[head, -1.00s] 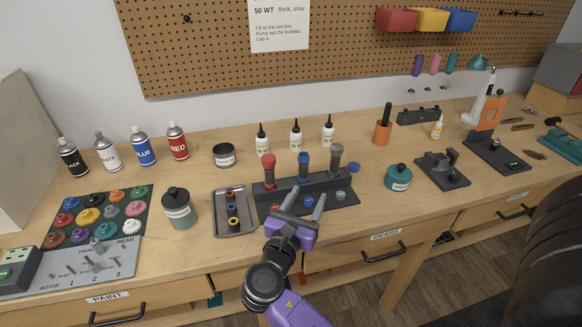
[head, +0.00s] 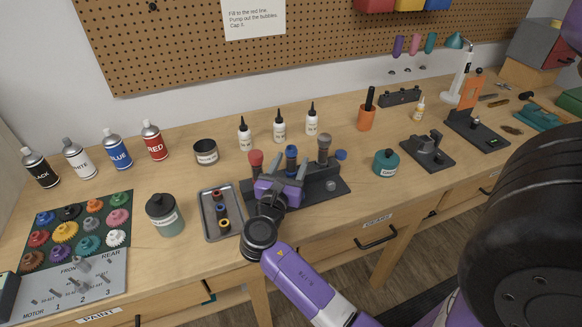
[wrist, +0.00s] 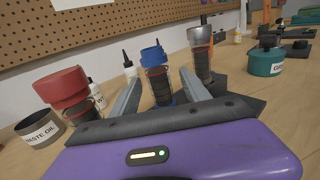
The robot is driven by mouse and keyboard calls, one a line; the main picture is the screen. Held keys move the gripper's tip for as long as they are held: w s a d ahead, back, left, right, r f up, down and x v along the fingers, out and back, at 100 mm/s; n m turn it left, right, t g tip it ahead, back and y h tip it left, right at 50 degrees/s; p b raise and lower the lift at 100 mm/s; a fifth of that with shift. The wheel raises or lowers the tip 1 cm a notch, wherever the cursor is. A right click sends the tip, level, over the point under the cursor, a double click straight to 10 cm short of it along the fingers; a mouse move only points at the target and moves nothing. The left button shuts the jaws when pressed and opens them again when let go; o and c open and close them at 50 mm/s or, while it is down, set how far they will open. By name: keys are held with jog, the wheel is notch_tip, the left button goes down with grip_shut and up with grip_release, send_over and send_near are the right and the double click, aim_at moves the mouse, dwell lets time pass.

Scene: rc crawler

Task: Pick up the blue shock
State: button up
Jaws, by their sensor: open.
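The blue shock (head: 291,153) stands upright in the middle of a dark stand (head: 328,187), between a red shock (head: 255,159) and a grey shock (head: 323,148). In the wrist view the blue shock (wrist: 155,72) shows its blue cap and dark spring between my two fingers. My gripper (head: 288,168) is open at the front of the stand, with one finger to each side of the blue shock. The fingers appear apart from it, and its lower end is partly hidden by my gripper. The grey shock (wrist: 200,57) is close to the right finger.
White bottles (head: 279,126) stand behind the stand. A metal tray (head: 207,221) with small parts lies to the left, and a teal jar (head: 386,163) to the right. Bare wood lies in front of the stand.

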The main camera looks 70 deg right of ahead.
jog(key=shift+d, duration=0.25)
grip_shut()
jog(key=shift+r, duration=0.15)
